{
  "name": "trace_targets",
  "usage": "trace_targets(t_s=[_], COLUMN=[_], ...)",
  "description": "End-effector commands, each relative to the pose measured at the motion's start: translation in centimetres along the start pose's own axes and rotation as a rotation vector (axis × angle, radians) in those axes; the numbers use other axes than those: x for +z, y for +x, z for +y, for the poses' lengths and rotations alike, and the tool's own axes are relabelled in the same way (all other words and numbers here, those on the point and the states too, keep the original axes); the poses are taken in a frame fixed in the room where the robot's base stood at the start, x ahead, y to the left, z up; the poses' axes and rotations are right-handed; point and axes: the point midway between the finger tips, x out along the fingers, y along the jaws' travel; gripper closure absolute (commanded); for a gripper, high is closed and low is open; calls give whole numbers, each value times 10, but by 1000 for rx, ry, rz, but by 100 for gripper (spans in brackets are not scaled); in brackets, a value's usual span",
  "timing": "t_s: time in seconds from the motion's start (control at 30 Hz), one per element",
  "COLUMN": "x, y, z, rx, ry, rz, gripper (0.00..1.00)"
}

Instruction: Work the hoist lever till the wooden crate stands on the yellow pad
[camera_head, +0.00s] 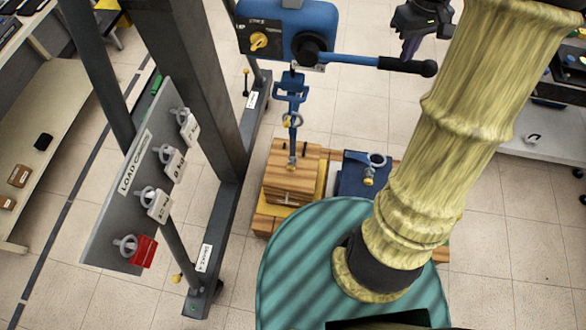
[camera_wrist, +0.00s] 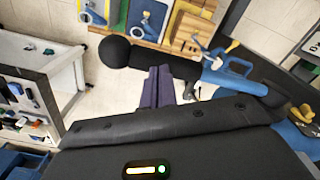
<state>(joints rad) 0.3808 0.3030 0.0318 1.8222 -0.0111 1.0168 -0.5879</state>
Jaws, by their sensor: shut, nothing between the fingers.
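The wooden crate (camera_head: 291,184) hangs under or stands below the hoist's blue hook (camera_head: 291,92). The blue hoist (camera_head: 310,18) has a lever (camera_head: 350,60) pointing right, ending in a black grip. My gripper (camera_head: 408,52) is shut and empty, beside the lever's grip end. In the wrist view its purple fingers (camera_wrist: 160,76) overlap the black grip (camera_wrist: 172,62) without holding it; contact is unclear.
A load chart board (camera_head: 125,180) with several shackles and tags stands left of the dark frame (camera_head: 205,90). A dark blue block (camera_head: 357,176) with a shackle sits right of the crate. My arm hides the lower right. A bench (camera_head: 60,130) is at far left.

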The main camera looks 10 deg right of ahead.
Motion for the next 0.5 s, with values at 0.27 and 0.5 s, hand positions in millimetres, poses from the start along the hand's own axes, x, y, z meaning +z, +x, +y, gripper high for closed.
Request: trace_targets(t_s=[0.27, 0.5], x=[2, 2], y=[19, 20], z=[3, 3], rx=[0, 0], ry=[0, 0], rz=[-1, -1], gripper=[100, 100])
